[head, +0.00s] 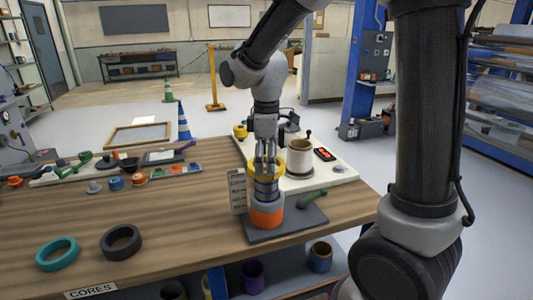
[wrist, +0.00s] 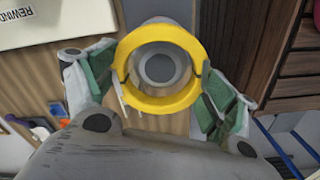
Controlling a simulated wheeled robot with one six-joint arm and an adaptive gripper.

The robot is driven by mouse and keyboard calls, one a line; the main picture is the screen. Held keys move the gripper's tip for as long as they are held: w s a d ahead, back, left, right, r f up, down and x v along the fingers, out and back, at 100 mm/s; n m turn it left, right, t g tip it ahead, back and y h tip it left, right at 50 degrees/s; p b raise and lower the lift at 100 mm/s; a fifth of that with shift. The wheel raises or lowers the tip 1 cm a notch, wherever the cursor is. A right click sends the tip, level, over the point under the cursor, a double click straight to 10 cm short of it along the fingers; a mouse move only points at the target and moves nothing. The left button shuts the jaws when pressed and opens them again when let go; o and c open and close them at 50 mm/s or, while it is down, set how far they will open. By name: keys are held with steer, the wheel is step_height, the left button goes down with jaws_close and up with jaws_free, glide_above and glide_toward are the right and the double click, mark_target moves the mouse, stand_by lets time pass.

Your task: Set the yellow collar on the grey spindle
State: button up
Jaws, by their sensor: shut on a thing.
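The yellow collar (head: 251,170) is a ring held between the fingers of my gripper (head: 266,158). The grey spindle (head: 266,189) stands upright below it, with an orange ring (head: 266,217) around its foot. In the wrist view my gripper (wrist: 160,78) is shut on the yellow collar (wrist: 162,104), with fingers at its left and right sides. The grey spindle's round top (wrist: 160,68) shows through the collar's opening, slightly above its centre in the picture. I cannot tell whether the collar is around the spindle's top or just above it.
The spindle stands on a dark plate (head: 301,219) near the table's front right. Teal (head: 57,254) and black (head: 121,242) rings lie left.

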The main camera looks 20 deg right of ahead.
steer(key=shift+f, duration=3.95)
steer(key=o, duration=0.9)
step_height(320, 180, up, 12)
